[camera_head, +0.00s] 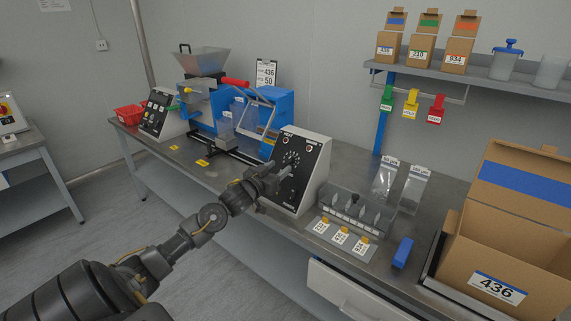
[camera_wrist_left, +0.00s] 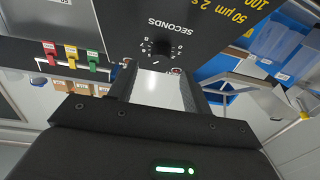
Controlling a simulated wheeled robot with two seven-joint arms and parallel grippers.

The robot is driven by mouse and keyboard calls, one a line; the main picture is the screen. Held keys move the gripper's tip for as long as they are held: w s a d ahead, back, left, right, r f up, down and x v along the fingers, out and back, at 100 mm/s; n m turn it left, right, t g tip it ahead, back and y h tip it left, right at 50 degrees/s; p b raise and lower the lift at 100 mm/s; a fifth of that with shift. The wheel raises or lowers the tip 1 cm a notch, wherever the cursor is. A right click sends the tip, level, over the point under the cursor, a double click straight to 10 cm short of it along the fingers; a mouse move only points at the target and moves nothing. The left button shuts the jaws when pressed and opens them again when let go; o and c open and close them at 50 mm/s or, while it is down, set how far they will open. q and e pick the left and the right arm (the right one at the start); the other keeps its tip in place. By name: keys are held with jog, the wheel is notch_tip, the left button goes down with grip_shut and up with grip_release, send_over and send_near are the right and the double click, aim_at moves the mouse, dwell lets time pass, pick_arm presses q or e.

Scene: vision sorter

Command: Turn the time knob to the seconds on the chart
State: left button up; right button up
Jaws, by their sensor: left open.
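The sealer's control box (camera_head: 312,178) stands on the bench with a black sloped front panel, partly hidden by my gripper. In the left wrist view, the time knob (camera_wrist_left: 157,47) is small and black, inside a ring of marks, with upside-down SECONDS lettering beside it. Yellow chart lettering (camera_wrist_left: 228,17) on the same panel reads in part 50 µm 2 s and is cut off by the frame. My left gripper (camera_head: 280,178) is open in front of the panel; in the wrist view its fingers (camera_wrist_left: 157,75) point toward the knob, with no contact visible. My right gripper is not seen.
A clipboard (camera_head: 266,74) showing 436 and 50 is behind the blue machine (camera_head: 276,108). Right of the box are a grey rack (camera_head: 352,207), a blue block (camera_head: 403,252) and an open carton (camera_head: 497,287) marked 436. A shelf (camera_head: 490,82) hangs above.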

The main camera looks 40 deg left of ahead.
aim_at(288, 161)
pick_arm(q)
jog(key=w, duration=0.3)
jog(key=shift+w+a, duration=0.2)
jog(key=shift+w, duration=0.7)
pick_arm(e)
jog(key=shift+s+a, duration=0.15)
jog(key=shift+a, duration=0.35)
